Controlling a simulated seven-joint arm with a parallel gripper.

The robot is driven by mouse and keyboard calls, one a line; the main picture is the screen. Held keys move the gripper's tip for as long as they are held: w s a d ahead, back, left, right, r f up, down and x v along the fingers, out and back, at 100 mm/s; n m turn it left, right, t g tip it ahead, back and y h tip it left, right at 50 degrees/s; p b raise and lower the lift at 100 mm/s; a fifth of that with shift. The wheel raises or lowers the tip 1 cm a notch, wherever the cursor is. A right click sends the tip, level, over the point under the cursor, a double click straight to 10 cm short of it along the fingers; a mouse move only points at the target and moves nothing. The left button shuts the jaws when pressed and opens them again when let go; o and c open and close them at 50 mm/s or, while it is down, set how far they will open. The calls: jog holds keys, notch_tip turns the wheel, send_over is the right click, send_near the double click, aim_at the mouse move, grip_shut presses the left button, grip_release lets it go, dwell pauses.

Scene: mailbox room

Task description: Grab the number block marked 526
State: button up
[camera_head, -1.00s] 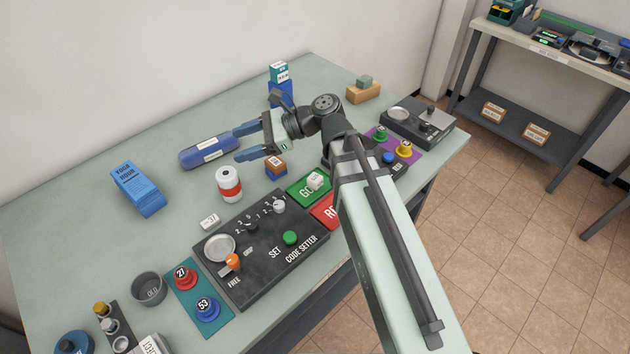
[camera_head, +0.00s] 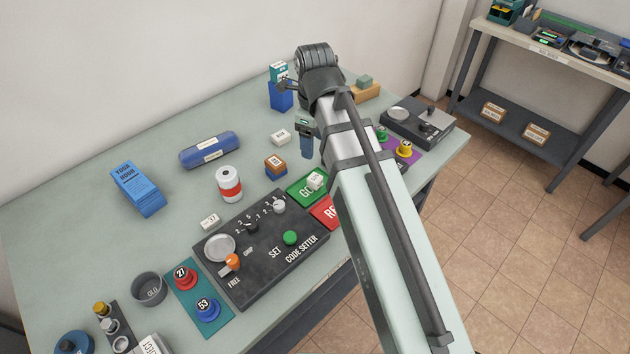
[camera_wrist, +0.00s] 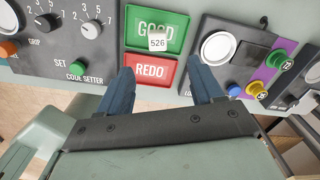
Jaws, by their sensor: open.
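The white number block marked 526 (camera_wrist: 157,41) lies on the green GOOD tray (camera_wrist: 138,33), and its number reads clearly in the wrist view. In the head view the block (camera_head: 315,181) is a small white piece on the green tray, left of my arm. My gripper (camera_wrist: 159,67) is open and empty. Its two blue fingers point toward the red REDO tray (camera_wrist: 150,71), one on each side of it in the picture, with the block beyond the fingertips. In the head view my arm hides most of the gripper; one blue finger (camera_head: 307,146) shows.
Other white blocks lie at the back (camera_head: 281,137) and left (camera_head: 209,221). The dark code setter panel (camera_head: 265,250) is left of the trays. A scale panel (camera_wrist: 228,54) is to the right.

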aim_at(315, 177)
jog(key=shift+m, duration=0.9)
jog(key=shift+s+d+f, duration=0.1)
jog(key=shift+f, duration=3.4)
jog(key=shift+s+f, duration=0.1)
jog(key=shift+f, duration=3.35)
jog(key=shift+c, duration=0.5)
jog(key=c, duration=0.9)
jog(key=shift+c, duration=0.2)
